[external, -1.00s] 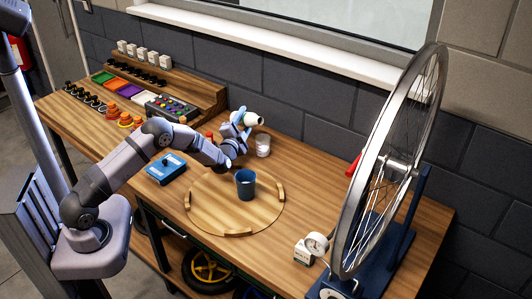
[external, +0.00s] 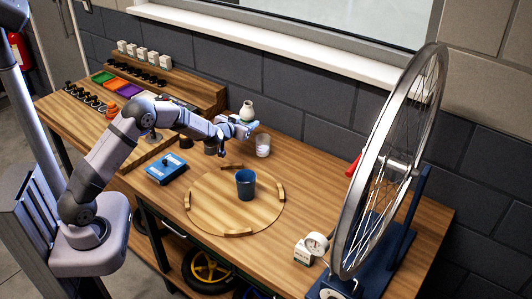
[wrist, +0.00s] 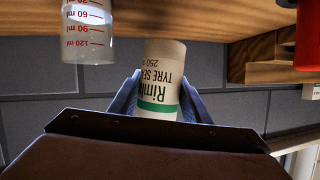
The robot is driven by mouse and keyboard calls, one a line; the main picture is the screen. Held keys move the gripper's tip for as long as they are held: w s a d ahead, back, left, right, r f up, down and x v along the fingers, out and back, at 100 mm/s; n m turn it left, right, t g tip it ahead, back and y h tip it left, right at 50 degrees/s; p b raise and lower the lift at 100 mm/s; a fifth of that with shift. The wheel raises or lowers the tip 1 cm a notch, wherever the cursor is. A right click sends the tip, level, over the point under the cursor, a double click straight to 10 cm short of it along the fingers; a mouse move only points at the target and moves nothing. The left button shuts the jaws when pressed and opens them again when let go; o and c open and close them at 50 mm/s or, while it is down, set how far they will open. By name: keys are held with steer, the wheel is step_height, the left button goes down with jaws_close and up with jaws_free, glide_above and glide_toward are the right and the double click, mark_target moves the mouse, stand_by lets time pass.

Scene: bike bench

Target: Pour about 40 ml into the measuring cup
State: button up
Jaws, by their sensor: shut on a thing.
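My gripper (external: 240,127) is shut on a white bottle (external: 247,111) and holds it upright above the bench, up and left of the measuring cup. In the wrist view the bottle (wrist: 163,80) has a green band and dark lettering that includes "250", and stands between my fingers. The clear measuring cup (external: 262,146) stands on the bench behind the round board. The wrist view shows its red ml marks at the upper left, and the cup (wrist: 88,32) is apart from the bottle. I cannot tell how much liquid it holds.
A round wooden board (external: 210,205) with raised blocks carries a dark blue cup (external: 245,184). A blue box (external: 167,170) lies left of it. Stepped shelves (external: 195,90) stand back left.

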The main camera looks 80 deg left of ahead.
steer(key=shift+f+n+h+b, duration=0.4)
steer(key=shift+f+n+b, duration=0.2)
steer(key=shift+f+b, duration=0.4)
steer(key=shift+r, duration=0.1)
steer(key=shift+r, duration=0.1)
